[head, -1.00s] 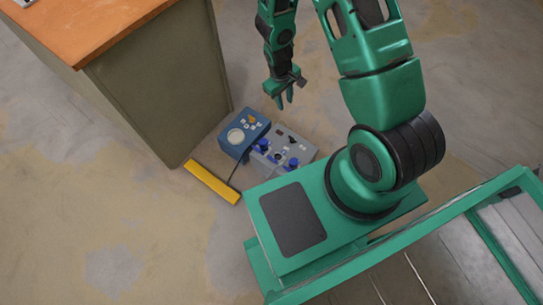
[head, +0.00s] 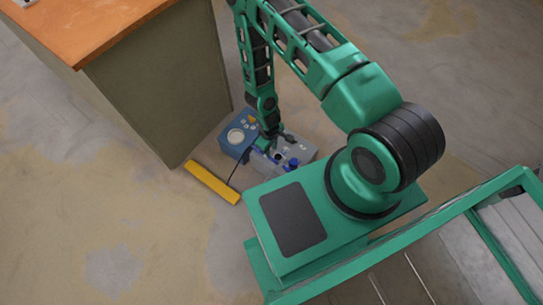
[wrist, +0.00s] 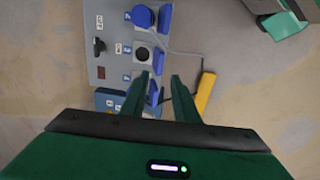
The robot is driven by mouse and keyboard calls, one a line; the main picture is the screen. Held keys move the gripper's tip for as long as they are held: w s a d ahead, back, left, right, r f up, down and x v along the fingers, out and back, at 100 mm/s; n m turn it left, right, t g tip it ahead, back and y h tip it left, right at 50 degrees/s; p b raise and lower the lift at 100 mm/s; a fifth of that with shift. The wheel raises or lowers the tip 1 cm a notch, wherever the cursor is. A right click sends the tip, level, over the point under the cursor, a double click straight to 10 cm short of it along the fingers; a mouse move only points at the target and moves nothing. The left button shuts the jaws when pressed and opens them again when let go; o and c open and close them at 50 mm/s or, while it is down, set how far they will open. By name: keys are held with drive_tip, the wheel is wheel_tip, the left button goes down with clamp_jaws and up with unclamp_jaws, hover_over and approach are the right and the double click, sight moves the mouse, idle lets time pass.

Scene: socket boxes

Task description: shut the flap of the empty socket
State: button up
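The grey socket box (wrist: 112,45) lies on the floor; it also shows in the head view (head: 304,152). In the wrist view a round dark socket (wrist: 142,54) is uncovered, with its blue flap (wrist: 164,52) standing open on its right side. Above it, a blue plug or cap (wrist: 143,16) fills another socket beside its own raised flap (wrist: 165,18). A third blue flap (wrist: 156,90) is partly hidden by my fingers. My gripper (wrist: 160,77) is open, its fingers apart with no object clearly held, low over the box's lower end. In the head view my gripper (head: 270,142) covers part of the box.
A blue box (head: 236,131) with a round dial stands against the grey box. A yellow bar (head: 212,183) lies nearby. An orange-topped cabinet (head: 165,90) stands to the left. Floor at the lower left is clear.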

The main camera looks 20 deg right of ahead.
sight(271, 159)
drive_tip(key=f, duration=0.8)
drive_tip(key=shift+w+d, duration=0.15)
drive_tip(key=shift+d, duration=0.1)
clamp_jaws()
idle(1.1)
